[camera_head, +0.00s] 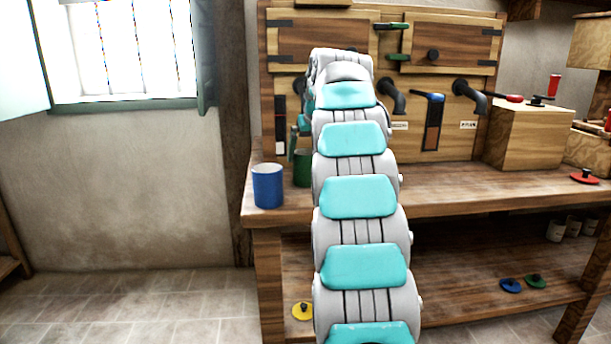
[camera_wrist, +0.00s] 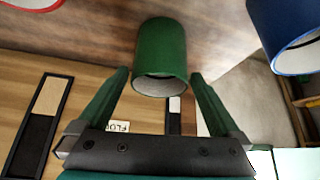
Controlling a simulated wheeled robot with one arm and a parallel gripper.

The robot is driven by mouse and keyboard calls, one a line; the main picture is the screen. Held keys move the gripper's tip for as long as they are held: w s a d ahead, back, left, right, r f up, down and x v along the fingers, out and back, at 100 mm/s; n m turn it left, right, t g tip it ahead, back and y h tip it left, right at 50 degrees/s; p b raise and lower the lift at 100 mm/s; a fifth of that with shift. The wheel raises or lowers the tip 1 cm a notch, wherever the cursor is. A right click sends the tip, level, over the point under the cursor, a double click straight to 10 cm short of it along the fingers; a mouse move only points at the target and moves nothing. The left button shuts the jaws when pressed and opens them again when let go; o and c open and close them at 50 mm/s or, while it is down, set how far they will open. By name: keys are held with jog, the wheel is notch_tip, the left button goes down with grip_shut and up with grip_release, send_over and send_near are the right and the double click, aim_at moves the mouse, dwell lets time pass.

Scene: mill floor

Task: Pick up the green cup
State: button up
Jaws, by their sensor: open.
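The green cup (camera_head: 302,170) stands on the bench top just right of a blue cup, partly hidden behind my arm in the head view. In the wrist view the green cup (camera_wrist: 162,50) appears upside down, with its open rim towards my gripper (camera_wrist: 161,82). My gripper is open, with one green finger on each side of the cup's rim end. Gaps show between the fingers and the cup, and nothing is held. In the head view my gripper is mostly hidden by my arm, above and behind the green cup.
The blue cup (camera_head: 267,186) stands close on the left, near the bench's (camera_head: 450,188) left end. A red-rimmed object (camera_wrist: 32,4) is cut off in the wrist view. A wooden box (camera_head: 530,137) stands right.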

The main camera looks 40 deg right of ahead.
aim_at(304, 166)
jog(key=x, duration=0.6)
jog(key=shift+w+d+f, duration=0.1)
jog(key=shift+f, duration=0.15)
jog(key=shift+c, duration=0.2)
jog(key=c, duration=1.3)
jog(key=shift+o, duration=0.2)
jog(key=shift+r, duration=0.1)
